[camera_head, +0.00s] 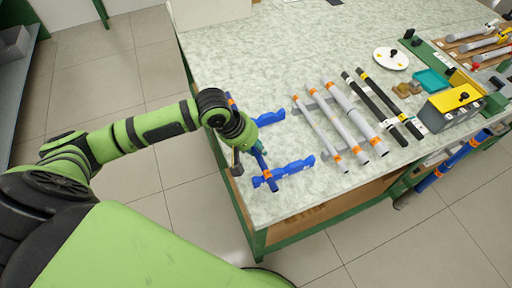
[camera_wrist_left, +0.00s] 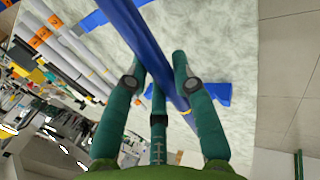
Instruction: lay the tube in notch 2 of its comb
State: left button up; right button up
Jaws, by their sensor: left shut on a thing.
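The tube (camera_head: 263,164) is blue with orange bands and is held by my left gripper (camera_head: 254,149). It also shows in the left wrist view (camera_wrist_left: 141,35), running slantwise between the fingers (camera_wrist_left: 157,78), which are closed about it. Its comb has two blue notched bars on the table, a far one (camera_head: 270,117) and a near one (camera_head: 296,166). In the head view the tube's near end overlaps the left part of the near bar. I cannot tell whether it touches the bar. The far bar is partly behind my wrist. My right gripper is out of view.
To the right lie grey tubes (camera_head: 345,115) and black rods (camera_head: 378,98) on supports. Beyond are a yellow-and-grey box (camera_head: 449,111), a teal tray (camera_head: 431,80) and a white plate (camera_head: 391,59). Another blue banded tube (camera_head: 452,161) shows beyond the table's front edge.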

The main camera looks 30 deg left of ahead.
pick_arm(q)
jog(key=shift+d, duration=0.15)
jog(key=shift+r+p, duration=0.25)
jog(key=shift+p, duration=0.4)
jog(key=shift+f+b, duration=0.9)
jog(key=shift+f, duration=2.15)
jog(key=shift+f, duration=0.7)
jog(key=o, duration=0.9)
jog(key=shift+o, duration=0.2)
jog(key=v, duration=1.2)
